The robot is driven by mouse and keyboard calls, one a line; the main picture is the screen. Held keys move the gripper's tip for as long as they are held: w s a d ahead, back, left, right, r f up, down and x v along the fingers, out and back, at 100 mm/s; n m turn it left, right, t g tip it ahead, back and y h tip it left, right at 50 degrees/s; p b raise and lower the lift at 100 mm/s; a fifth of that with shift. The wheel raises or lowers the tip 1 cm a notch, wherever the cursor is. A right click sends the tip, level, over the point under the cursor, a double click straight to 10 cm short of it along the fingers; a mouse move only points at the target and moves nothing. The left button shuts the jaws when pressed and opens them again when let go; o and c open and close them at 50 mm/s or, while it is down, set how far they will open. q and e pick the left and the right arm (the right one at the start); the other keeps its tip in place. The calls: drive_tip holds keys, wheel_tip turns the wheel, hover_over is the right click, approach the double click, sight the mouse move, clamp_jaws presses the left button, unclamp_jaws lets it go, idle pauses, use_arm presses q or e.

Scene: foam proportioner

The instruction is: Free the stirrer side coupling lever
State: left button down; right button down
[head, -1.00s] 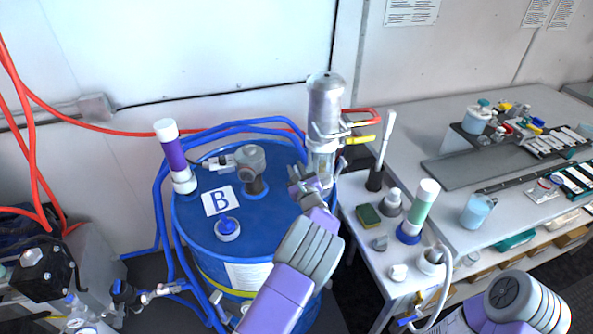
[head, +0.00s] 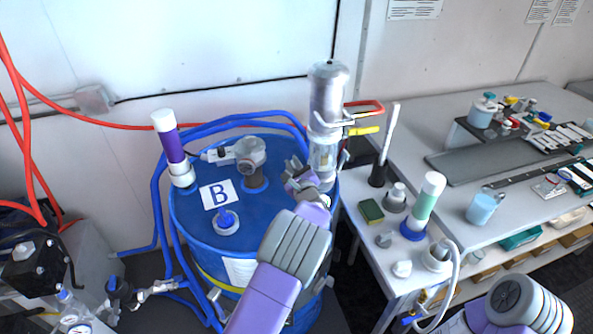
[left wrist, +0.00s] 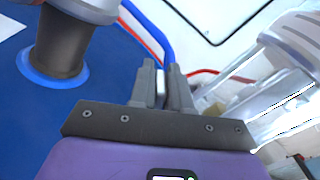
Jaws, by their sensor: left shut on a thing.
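The stirrer (head: 328,95) is an upright silver cylinder over a clear section, standing at the right rear of the blue drum (head: 188,235) in the head view. My left gripper (head: 296,172) is just left of its lower part, above the drum top. In the left wrist view, the fingers (left wrist: 163,88) are closed on a small pale piece (left wrist: 160,88), which I take for the coupling lever. Most of it is hidden between the fingers, so its angle cannot be told. The clear section (left wrist: 285,60) shows right of the fingers. My right gripper is out of view.
A grey fitting (head: 250,155) and a purple-and-white cylinder (head: 172,145) stand on the drum, which has a blue-capped bung (head: 228,222). Blue hoses (head: 157,200) run around it. A grey bench (head: 405,155) with a sponge (head: 371,211) and bottles stands at right.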

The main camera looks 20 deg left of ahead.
use_arm(q)
drive_tip(key=shift+s+a+f+n+b, duration=0.3)
drive_tip(key=shift+n+b, duration=0.35)
drive_tip(key=shift+b, duration=0.75)
drive_tip(key=shift+s+a+f+n+b, duration=0.15)
drive_tip(key=shift+a+f+n+b, duration=0.4)
drive_tip(key=shift+b, duration=0.9)
drive_tip(key=shift+s+a+f+n+b, duration=0.1)
drive_tip(key=shift+s+f+n+b, duration=0.15)
drive_tip(key=shift+n+b, duration=0.85)
drive_tip(key=shift+f+b, duration=0.1)
drive_tip(key=shift+b, duration=1)
drive_tip(key=c, duration=1.4)
unclamp_jaws()
drive_tip(key=shift+c, duration=0.2)
drive_tip(key=shift+p+v, duration=0.3)
drive_tip(key=shift+v, duration=3.45)
drive_tip(key=shift+c, duration=0.3)
